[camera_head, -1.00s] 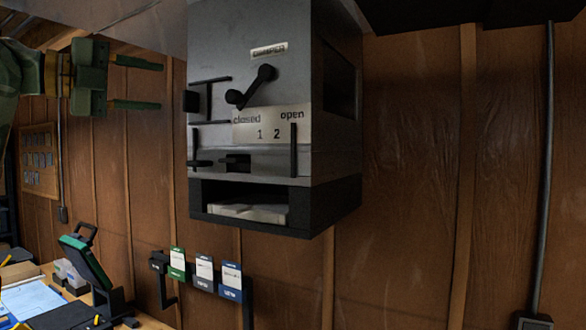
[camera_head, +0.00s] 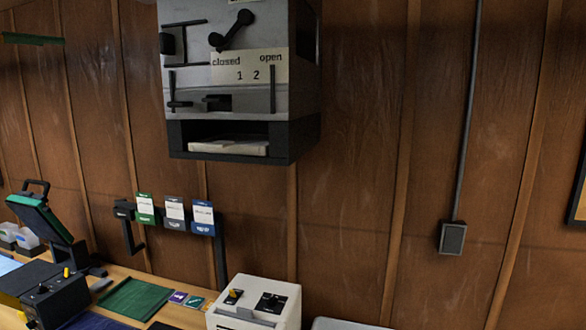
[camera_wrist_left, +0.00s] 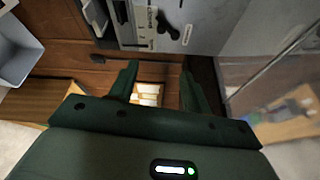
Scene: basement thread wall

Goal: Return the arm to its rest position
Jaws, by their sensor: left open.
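My left gripper (camera_wrist_left: 158,78) is open in the left wrist view, its two dark green fingers apart. Nothing is held between the fingers; a pale stack (camera_wrist_left: 147,94) shows in the gap, and I cannot tell how far off it is. In the head view only a green finger of my left gripper (camera_head: 32,39) shows at the upper left edge, apart from the grey damper box (camera_head: 235,75). The box's black lever (camera_head: 231,31) slants up to the right above the "closed" and "open" label. My right gripper is in neither view.
Three cards (camera_head: 174,212) hang on a black rack below the box. A bench at lower left holds a green-edged device (camera_head: 38,216), a dark control box (camera_head: 56,299), a green mat (camera_head: 135,298) and a white switch box (camera_head: 262,303).

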